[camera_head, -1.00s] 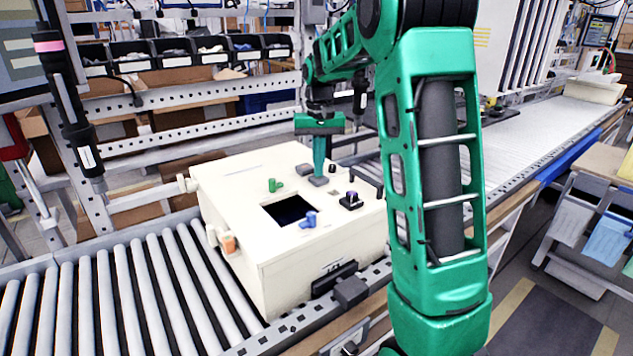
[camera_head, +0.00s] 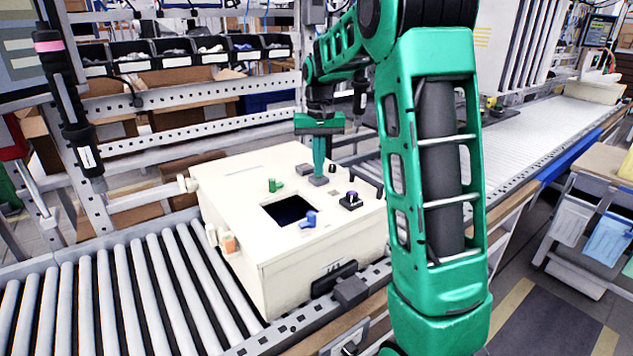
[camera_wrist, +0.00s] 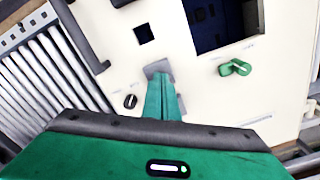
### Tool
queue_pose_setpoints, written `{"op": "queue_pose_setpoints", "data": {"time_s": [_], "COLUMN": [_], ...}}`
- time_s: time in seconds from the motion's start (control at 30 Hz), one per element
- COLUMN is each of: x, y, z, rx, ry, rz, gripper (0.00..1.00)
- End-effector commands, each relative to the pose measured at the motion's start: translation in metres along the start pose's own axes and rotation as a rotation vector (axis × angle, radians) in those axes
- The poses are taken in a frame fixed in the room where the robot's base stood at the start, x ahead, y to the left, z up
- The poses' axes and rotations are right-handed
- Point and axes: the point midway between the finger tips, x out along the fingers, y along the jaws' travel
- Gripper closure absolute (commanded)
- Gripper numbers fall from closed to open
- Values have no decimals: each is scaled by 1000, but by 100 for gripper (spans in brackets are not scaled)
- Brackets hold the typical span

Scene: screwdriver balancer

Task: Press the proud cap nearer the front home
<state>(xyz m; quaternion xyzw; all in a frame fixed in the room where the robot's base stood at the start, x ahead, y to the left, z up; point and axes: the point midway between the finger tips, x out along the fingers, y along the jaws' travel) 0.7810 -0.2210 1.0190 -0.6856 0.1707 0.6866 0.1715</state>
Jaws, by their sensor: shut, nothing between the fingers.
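The cream box (camera_head: 235,180) sits on the roller conveyor. Two grey caps stand on its top: one farther back (camera_head: 304,170) and one nearer the front (camera_head: 319,181). My gripper (camera_head: 319,174) points down over the nearer cap, fingers together and empty. In the wrist view, the fingertips (camera_wrist: 163,82) overlap this grey cap (camera_wrist: 155,67), and part of it shows beyond them. They look to be on or just above it; contact and the cap's height above the panel are unclear. The farther cap is not visible in the wrist view.
Free rollers (camera_head: 110,300) lie left.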

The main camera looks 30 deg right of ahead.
Motion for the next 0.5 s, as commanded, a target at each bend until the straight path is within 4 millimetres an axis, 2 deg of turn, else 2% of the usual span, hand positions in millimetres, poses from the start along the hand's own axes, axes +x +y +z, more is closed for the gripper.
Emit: {"op": "queue_pose_setpoints", "data": {"time_s": [0.17, 0.5], "x": [-3, -26], "y": [0, 0], "z": [0, 0], "rx": [0, 0], "ry": [1, 2], "rz": [0, 0], "gripper": [100, 100]}}
